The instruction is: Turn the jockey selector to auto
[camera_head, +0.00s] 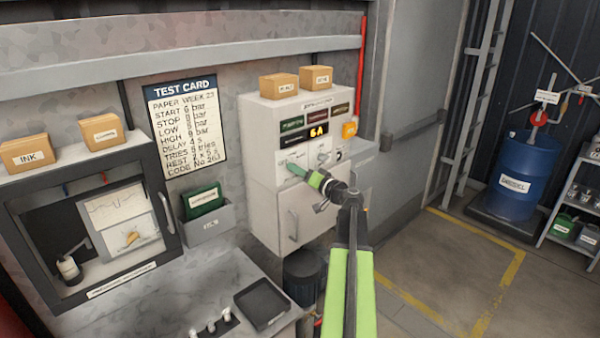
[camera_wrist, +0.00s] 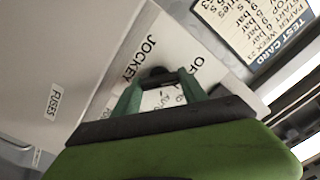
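The jockey selector (camera_wrist: 157,72) is a small dark knob on the white panel, between my fingertips in the wrist view. The word JOCKEY is printed beside it and OFF above right; a further label between my fingers is partly covered. My gripper (camera_wrist: 160,81) has its two green fingers apart, one on each side of the knob, with a dark bar across the gap. I cannot tell whether they press on it.
A FUSES label (camera_wrist: 55,102) is on the pale surface at left. The cabinet shows a lit 6A display (camera_head: 317,131), with another switch (camera_head: 323,156) right of my gripper. Boxes (camera_head: 279,86) stand on top. A test card (camera_head: 187,122) hangs at left.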

